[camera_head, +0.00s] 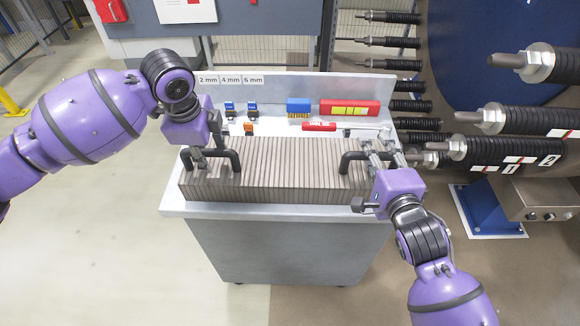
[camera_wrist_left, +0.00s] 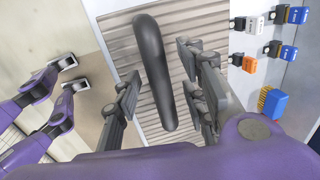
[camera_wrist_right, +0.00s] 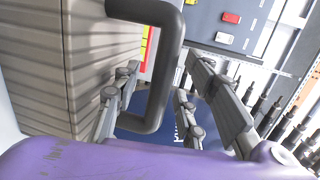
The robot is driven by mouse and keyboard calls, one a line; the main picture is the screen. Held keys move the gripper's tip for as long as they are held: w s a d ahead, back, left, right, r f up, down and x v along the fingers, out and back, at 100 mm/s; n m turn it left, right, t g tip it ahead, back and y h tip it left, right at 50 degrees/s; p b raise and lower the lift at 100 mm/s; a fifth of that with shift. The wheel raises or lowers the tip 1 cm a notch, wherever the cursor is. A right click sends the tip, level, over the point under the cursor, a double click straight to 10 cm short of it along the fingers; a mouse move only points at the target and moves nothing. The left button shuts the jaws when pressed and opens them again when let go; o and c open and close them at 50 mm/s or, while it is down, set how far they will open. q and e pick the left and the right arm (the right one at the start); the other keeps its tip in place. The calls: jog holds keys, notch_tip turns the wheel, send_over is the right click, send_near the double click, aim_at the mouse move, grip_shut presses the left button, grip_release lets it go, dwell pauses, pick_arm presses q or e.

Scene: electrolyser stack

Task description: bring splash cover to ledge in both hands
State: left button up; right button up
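The splash cover (camera_head: 270,168) is a wide ribbed grey-brown piece with a black handle near each end. It rests on the cart top. My left gripper (camera_head: 199,155) is at the left handle (camera_head: 236,161). In the left wrist view this handle (camera_wrist_left: 153,75) lies between the open fingers, with gaps on both sides. My right gripper (camera_head: 384,156) is at the right handle (camera_head: 345,163). In the right wrist view this handle (camera_wrist_right: 174,70) reaches between the spread fingers. The cover's ribbed face also shows there (camera_wrist_right: 85,75). Finger contact with the right handle is unclear.
Behind the cover, the cart's back ledge (camera_head: 275,88) carries 2, 4 and 6 mm labels. Threaded rods (camera_head: 510,120) jut in from the right. Floor left of the cart is clear.

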pick_arm(q)
grip_shut()
pick_arm(e)
grip_shut()
